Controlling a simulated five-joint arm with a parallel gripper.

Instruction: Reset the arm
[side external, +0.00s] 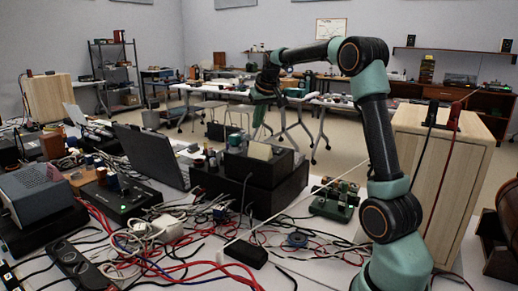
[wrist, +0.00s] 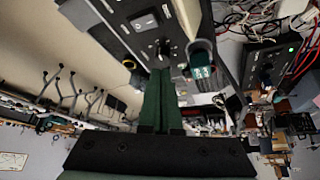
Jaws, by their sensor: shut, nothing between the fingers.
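My gripper (side external: 258,128) hangs pointing down at the end of my raised, bent arm, above the cluttered table. Its tips are just above a black box-shaped device (side external: 270,187) with a pale block on top. In the wrist view the two green fingers of my gripper (wrist: 160,73) lie together, shut and empty. Beyond their tips is a black panel (wrist: 118,14) with a switch and a knob. I cannot tell whether the tips touch it.
An open laptop (side external: 152,157) stands left of the black device. A pale wooden cabinet (side external: 460,185) stands close to the right of my arm. A green-based device (side external: 334,207) sits between. Tangled cables (side external: 150,245) and a power strip (side external: 78,264) cover the front.

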